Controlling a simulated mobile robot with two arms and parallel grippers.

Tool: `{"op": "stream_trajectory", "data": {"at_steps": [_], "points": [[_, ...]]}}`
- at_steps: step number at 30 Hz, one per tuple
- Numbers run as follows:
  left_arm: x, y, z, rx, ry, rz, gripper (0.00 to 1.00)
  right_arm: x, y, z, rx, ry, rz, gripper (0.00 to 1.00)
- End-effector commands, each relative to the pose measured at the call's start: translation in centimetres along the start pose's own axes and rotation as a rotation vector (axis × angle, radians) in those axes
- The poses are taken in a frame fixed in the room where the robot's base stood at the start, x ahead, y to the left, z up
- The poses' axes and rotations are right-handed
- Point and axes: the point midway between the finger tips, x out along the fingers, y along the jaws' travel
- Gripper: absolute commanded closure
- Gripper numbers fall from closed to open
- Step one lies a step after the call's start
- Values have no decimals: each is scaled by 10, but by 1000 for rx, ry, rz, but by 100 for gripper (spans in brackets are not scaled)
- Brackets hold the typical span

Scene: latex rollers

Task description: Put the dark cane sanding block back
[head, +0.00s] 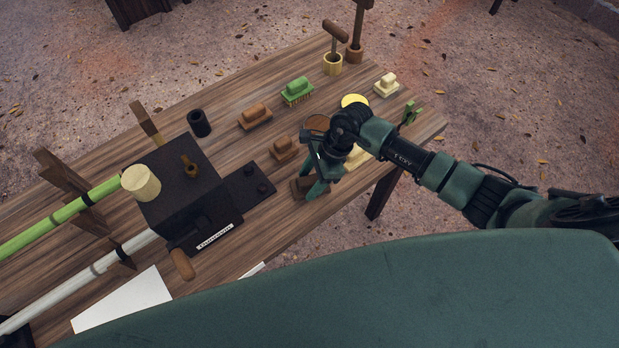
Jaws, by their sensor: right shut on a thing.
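The dark brown sanding block (298,188) is low on the right part of the wooden table, near its front edge. My right gripper (318,186) reaches down over it from the right and is shut on it. The fingers hide part of the block. I cannot tell whether the block touches the table or is held just above it. My left gripper is not in view.
Brown blocks (283,149) (254,116), a green brush (297,91) and a cream block (386,85) stand behind the gripper. A black box (190,190) is to the left. A pale yellow piece (357,157) is partly behind my arm.

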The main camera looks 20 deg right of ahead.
Motion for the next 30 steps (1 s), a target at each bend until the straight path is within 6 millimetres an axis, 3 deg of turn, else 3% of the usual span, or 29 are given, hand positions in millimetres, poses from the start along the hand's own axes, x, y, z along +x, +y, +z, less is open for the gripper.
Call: {"op": "stream_trajectory", "data": {"at_steps": [11, 12, 14, 24, 30], "points": [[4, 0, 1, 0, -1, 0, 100, 5, -1, -2, 0, 0, -2, 78], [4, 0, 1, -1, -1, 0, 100, 4, -1, -2, 0, -1, -2, 40], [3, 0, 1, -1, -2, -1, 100, 4, 0, -2, 0, -1, -1, 24], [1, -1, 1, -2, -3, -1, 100, 2, 0, -1, 0, -1, -1, 24], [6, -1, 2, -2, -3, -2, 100, -19, -2, -2, -1, 1, -6, 24]]}}
